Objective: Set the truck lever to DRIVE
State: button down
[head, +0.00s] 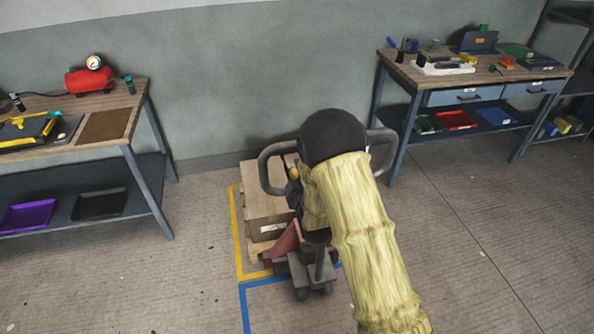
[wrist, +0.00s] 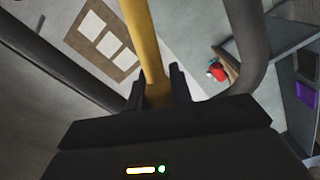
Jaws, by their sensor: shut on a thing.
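The pallet truck (head: 285,242) stands on the floor in the middle of the head view, with a red fork part and a dark base. Its grey looped handle (head: 266,172) shows on both sides of my arm. The handle also frames the wrist view (wrist: 242,40). The yellow lever (wrist: 139,35) runs up between the two dark fingers of my gripper (wrist: 156,88), which is shut on it. In the head view my gripper (head: 293,186) is at the handle's left part, and only a bit of yellow shows there. My arm hides much of the handle. No DRIVE marking is readable.
A cardboard box (head: 262,212) on a pallet (head: 254,252) sits left of the truck, inside yellow floor tape (head: 238,240). Workbenches stand left (head: 105,133) and right (head: 478,88). A board with white sheets (wrist: 85,45) is on the wall. Floor at right is clear.

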jog(key=f+n+b, duration=0.2)
jog(key=b, duration=0.2)
jog(key=a+f+n+b, duration=0.1)
jog(key=f+n+b, duration=0.2)
jog(key=b, duration=0.1)
jog(key=shift+s+f+n+b, duration=0.1)
jog(key=shift+f+n+b, duration=0.2)
jog(key=shift+f+b, duration=0.05)
jog(key=c, duration=1.2)
grip_release()
jog(key=shift+c, duration=0.2)
jog(key=shift+a, duration=0.1)
jog(key=shift+f, duration=0.1)
